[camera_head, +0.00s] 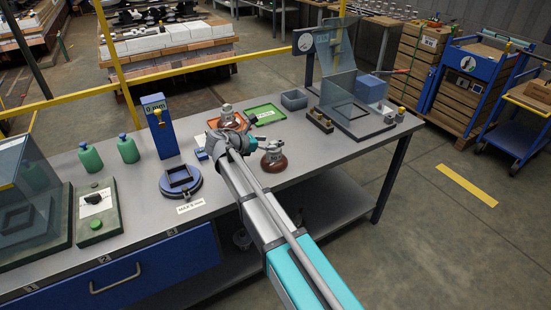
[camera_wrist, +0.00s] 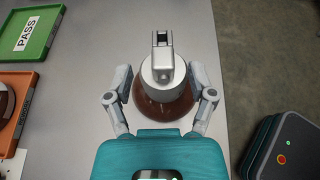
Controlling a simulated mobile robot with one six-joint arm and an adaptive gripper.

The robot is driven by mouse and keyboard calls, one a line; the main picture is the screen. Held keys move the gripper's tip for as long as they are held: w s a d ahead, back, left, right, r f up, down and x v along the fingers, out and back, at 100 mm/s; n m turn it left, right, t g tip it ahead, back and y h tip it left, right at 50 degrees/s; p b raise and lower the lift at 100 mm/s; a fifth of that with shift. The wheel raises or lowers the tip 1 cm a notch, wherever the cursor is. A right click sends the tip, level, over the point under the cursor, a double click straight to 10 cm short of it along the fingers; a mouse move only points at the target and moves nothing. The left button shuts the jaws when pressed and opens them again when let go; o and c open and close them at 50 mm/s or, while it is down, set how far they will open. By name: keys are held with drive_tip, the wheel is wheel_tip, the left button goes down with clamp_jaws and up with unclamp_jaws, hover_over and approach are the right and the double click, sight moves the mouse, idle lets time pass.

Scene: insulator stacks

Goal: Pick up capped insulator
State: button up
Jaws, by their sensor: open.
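The capped insulator, a brown disc with a grey metal cap, stands upright on the grey workbench in the head view (camera_head: 274,161). It also fills the middle of the wrist view (camera_wrist: 163,88). My gripper (camera_wrist: 161,80) is open, with one finger on each side of the metal cap, above the brown disc. A small gap seems to show beside the cap; contact cannot be told for sure. In the head view my gripper (camera_head: 243,144) is partly hidden by my arm. A second insulator (camera_head: 228,119) sits on an orange tray (camera_head: 212,123), left of my gripper.
A green tray labelled PASS (camera_wrist: 28,33) lies behind the orange one. A blue-ringed gauge (camera_head: 181,182), a blue upright block (camera_head: 160,127) and green bottles (camera_head: 128,149) stand to the left. A clear-shielded fixture (camera_head: 345,110) stands at the right. The bench's front edge is close.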

sight(278, 141)
drive_tip(key=shift+b+x, duration=0.8)
drive_tip(key=shift+x, duration=1.7)
drive_tip(key=shift+s, duration=0.1)
drive_tip(key=shift+r, duration=0.1)
clamp_jaws()
